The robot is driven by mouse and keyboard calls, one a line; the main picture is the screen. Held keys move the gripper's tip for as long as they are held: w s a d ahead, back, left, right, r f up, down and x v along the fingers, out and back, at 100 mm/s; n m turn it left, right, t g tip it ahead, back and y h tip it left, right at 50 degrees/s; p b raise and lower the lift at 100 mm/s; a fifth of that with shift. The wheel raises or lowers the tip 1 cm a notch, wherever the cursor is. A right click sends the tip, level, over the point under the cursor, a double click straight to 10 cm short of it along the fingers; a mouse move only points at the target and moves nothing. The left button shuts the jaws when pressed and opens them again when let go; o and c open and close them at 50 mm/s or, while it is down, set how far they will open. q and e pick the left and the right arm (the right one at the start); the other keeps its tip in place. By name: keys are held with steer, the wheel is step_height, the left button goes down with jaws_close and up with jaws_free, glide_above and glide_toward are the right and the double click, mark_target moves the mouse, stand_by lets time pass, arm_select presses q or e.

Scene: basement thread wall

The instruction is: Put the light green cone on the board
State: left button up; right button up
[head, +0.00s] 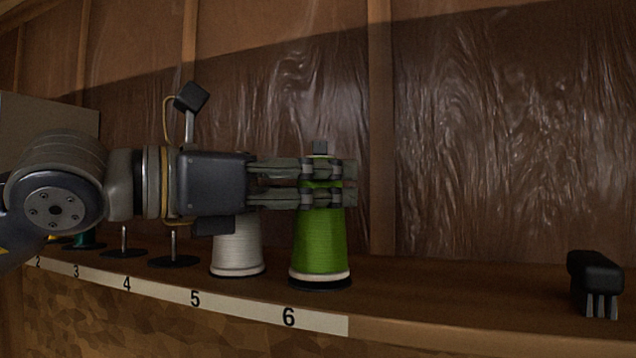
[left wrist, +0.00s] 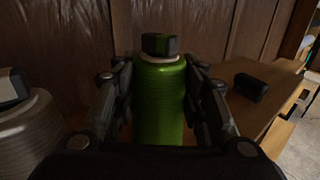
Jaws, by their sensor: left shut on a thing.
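The light green cone (head: 319,243) stands upright at the place numbered 6 on the shelf board (head: 440,318), over a black round base. My left gripper (head: 345,184) reaches in from the left and is shut on the upper part of the cone. In the left wrist view the green cone (left wrist: 160,100) stands between the two fingers (left wrist: 160,88), with a dark cap-like piece at its top. The gripper hides part of the cone's upper end. My right gripper is not in view.
A white cone (head: 237,247) stands close by at place 5, under my gripper. Empty pegs (head: 173,246) stand further left, and a dark green thing (head: 84,240) beyond them. A black pronged object (head: 597,283) is on the right. The board between is clear.

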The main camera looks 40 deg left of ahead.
arm_select(q)
steer(key=o, duration=1.2)
steer(key=shift+o, duration=0.2)
steer(key=shift+f, duration=0.1)
steer(key=v, duration=1.2)
